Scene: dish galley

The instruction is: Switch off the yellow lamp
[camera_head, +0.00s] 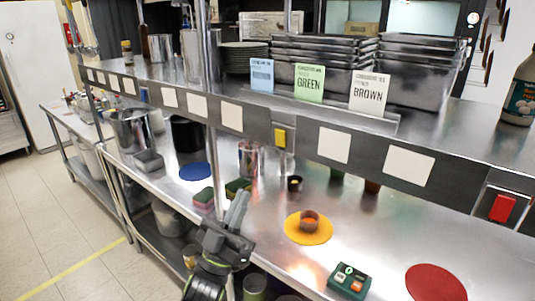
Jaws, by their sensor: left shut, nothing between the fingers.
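A yellow switch (280,137) sits on a metal plate on the front edge of the raised shelf, near the middle. A round yellow mat (318,236) lies on the counter below, with a small copper-coloured cup (309,222) on it that looks orange inside. I cannot make out for certain which thing is the yellow lamp, or whether it is lit. My left gripper (241,197) is shut and empty, its fingers pointing up at the counter's front edge. It is below and left of the yellow switch, and left of the yellow mat. My right gripper is not in view.
A red switch (502,207) is on the shelf edge at right. A green button box (349,281) and red mat (436,283) are on the counter at front right. Sponges (203,197) lie just left of my gripper. The shelf (230,97) overhangs the counter's back.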

